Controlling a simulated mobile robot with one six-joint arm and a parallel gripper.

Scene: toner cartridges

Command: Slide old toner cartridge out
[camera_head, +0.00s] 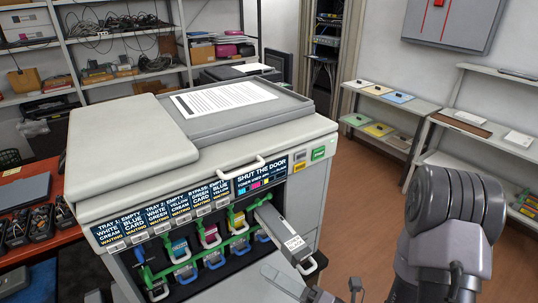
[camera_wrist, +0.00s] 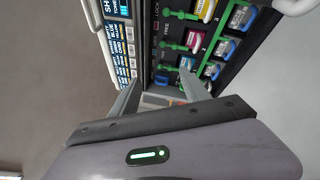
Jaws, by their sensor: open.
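The old toner cartridge (camera_head: 284,232) is a long grey block with a white label and a white end handle. It sticks far out of the rightmost bay of the printer (camera_head: 150,140) and tilts down at its outer end. My gripper (camera_head: 322,290) is at the bottom of the head view, partly cut off, below and in front of the cartridge's handle. In the wrist view my gripper (camera_wrist: 160,84) is open, with its two fingers apart and pointing at the printer front. A white handle-like part (camera_wrist: 294,5) shows at that view's top right corner; I cannot tell whether it is the cartridge's.
Other bays hold a yellow-labelled cartridge (camera_head: 210,235) and a cyan-labelled cartridge (camera_head: 180,248), with green levers and blue handles. A red-topped table (camera_head: 30,197) stands at left. Low shelves (camera_head: 465,125) stand at right, with open floor (camera_head: 350,190) between them and the printer.

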